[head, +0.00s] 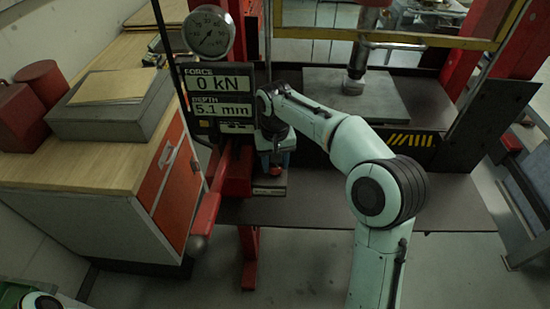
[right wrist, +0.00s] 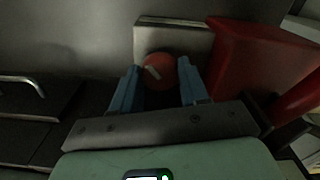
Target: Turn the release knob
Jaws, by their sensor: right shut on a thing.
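The release knob (right wrist: 158,71) is a round red knob with a pale mark across its face, in front of a grey plate (right wrist: 172,39) in the right wrist view. My right gripper (right wrist: 160,66) has its two blue fingers on either side of the knob and is shut on it. The display reads 0 kN force and 5.1 mm depth. My left gripper is not in view.
A red lever (head: 209,207) sticks out toward me left of my right gripper. A red housing (right wrist: 255,65) stands close to the right finger. A wooden-topped cabinet (head: 90,165) is at left. A metal block (head: 385,100) lies on the dark press bed behind my right arm.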

